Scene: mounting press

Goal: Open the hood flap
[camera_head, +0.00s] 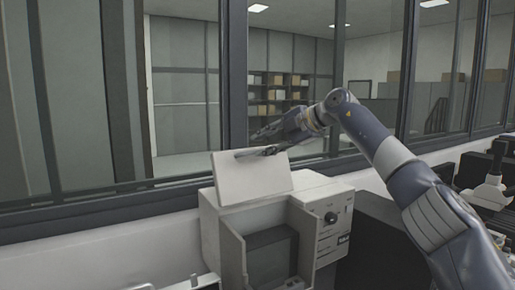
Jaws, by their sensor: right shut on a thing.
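The mounting press (220,235) is a pale box-shaped machine in the lower middle of the head view. Its hood flap (250,182), a flat white panel, stands raised and slightly tilted above the top of the housing. My right gripper (262,151) comes in from the right and is shut on the upper edge of the flap. The fingers are small and dark here, and their exact contact is hard to make out. The flap's hinge line is not clearly visible. My left gripper is not in view.
A control panel with a black knob (331,217) is on the press's front right. A dark recess (272,258) opens in its front. A window wall with dark frames (233,75) stands close behind. Dark equipment (375,235) stands to the right.

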